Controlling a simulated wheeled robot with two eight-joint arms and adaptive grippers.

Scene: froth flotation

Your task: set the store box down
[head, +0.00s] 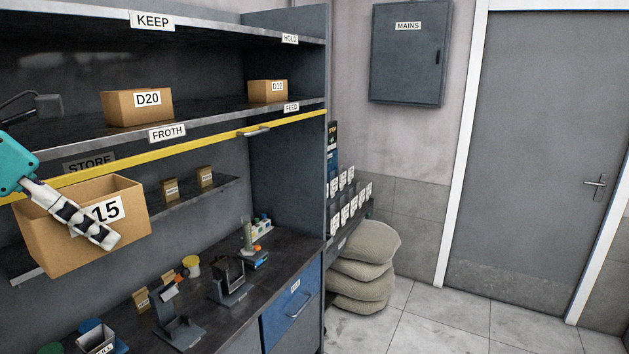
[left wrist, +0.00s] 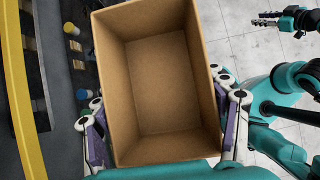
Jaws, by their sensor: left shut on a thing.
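The store box (head: 75,245) is an open-topped brown carton with a white label of which "15" shows. My left gripper (head: 95,232) is shut on it and holds it, tilted in the picture, in front of the shelving and above the bench. In the left wrist view the box (left wrist: 160,75) is empty inside, with a finger of my left gripper (left wrist: 166,125) at each side.
A yellow bar (head: 200,152) runs across the shelving front. Boxes D20 (head: 137,108) and D12 (head: 268,92) stand on the shelf above. The bench (head: 255,278) below carries small apparatus. Stacked sacks (head: 362,265) stand on the floor at the right.

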